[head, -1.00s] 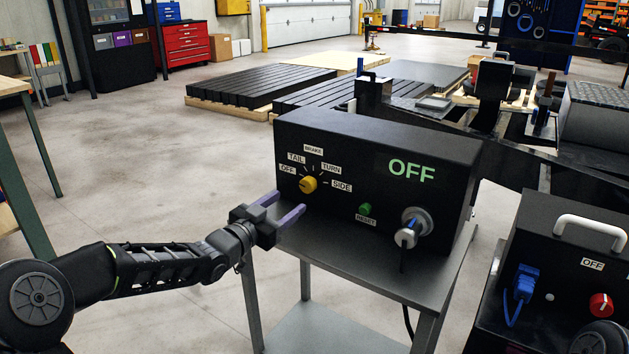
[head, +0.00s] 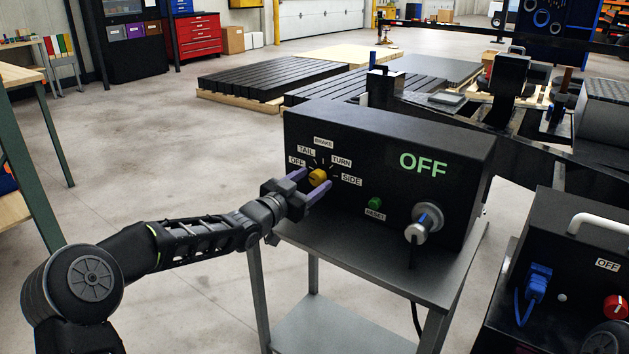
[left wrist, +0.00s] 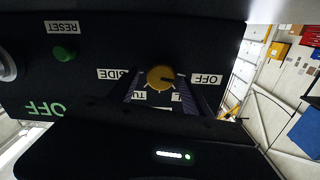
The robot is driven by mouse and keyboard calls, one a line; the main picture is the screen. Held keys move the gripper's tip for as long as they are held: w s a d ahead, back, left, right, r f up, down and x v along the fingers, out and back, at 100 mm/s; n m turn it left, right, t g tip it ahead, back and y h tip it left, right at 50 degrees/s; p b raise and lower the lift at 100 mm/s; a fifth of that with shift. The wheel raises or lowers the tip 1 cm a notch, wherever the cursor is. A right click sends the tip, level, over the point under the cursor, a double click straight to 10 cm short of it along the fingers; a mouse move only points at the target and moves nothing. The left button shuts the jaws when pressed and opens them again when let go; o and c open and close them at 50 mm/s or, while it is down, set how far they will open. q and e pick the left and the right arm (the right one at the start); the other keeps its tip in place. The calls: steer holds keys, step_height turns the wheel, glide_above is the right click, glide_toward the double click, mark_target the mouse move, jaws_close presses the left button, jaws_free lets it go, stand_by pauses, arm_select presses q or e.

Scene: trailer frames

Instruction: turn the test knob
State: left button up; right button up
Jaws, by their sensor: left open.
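The yellow test knob (head: 317,177) is on the front of a black box (head: 450,150), with labels OFF, TAIL, BRAKE, TURN and SIDE around it. The box's display (head: 423,164) reads OFF in green. My left gripper (head: 312,182) is open, its two purple fingers on either side of the knob; I cannot tell whether they touch it. In the left wrist view the knob (left wrist: 160,78) sits between the fingers, its dark mark pointing toward the OFF label (left wrist: 206,78). My right gripper is not in view.
A green RESET button (head: 375,202) and a silver connector (head: 422,222) are on the box's front, right of the knob. The box stands on a grey metal stand (head: 370,268). A second black box (head: 590,250) with a red knob stands at the right.

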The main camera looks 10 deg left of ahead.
arm_select(q)
steer(key=shift+x, duration=0.8)
jaws_close()
